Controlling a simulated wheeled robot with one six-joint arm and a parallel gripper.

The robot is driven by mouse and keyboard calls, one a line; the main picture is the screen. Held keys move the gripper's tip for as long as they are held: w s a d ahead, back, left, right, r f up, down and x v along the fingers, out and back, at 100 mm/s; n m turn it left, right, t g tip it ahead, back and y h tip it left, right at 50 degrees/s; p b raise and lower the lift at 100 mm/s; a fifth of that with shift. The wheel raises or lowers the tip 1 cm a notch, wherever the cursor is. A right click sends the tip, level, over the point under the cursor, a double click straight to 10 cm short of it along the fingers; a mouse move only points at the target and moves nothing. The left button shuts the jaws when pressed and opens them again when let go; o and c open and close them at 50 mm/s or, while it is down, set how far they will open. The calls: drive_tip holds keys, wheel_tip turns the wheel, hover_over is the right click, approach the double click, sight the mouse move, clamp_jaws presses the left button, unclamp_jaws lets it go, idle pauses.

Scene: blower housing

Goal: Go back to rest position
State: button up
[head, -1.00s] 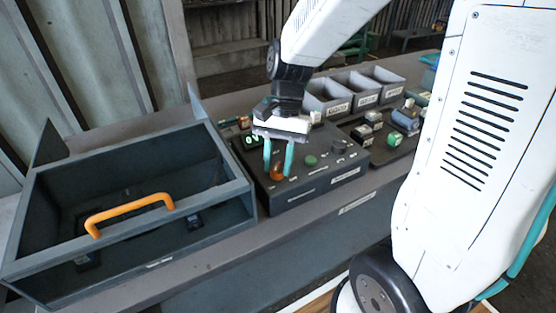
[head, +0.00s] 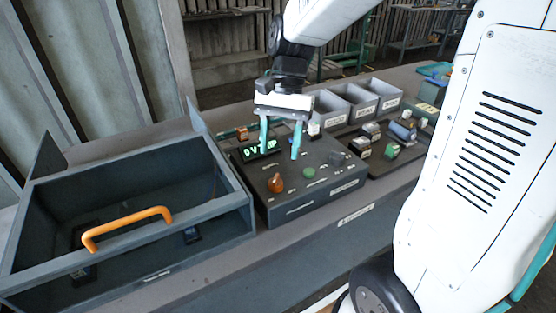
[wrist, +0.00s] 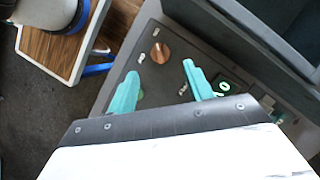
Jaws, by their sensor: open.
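My gripper (head: 281,142) is open and empty, with its two teal fingers pointing down above the back part of the dark control box (head: 318,192). In the wrist view the fingers (wrist: 159,80) are spread apart with nothing between them. The box carries an orange knob (head: 276,183), a green button (head: 309,173), a dark knob and a lit green display (head: 262,149), partly hidden by a finger. The orange knob also shows in the wrist view (wrist: 160,53), beyond the fingertips and apart from them.
A grey open-topped housing (head: 220,208) with an orange handle (head: 127,226) stands on the bench at left. Grey bins (head: 362,104) stand behind a dark tray of small parts (head: 381,150) at right. In the wrist view a white-edged wooden platform (wrist: 63,46) shows.

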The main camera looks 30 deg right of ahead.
drive_tip(key=shift+w+d+r, duration=0.1)
drive_tip(key=shift+d+r, duration=0.05)
drive_tip(key=shift+r, duration=0.35)
drive_tip(key=s+r+n+t+h, duration=0.3)
drive_tip(key=s+n, duration=0.6)
drive_tip(key=s, duration=0.7)
drive_tip(key=shift+s+d+r+t, duration=0.15)
drive_tip(key=shift+s+d+t, duration=0.1)
drive_tip(key=shift+t, duration=0.45)
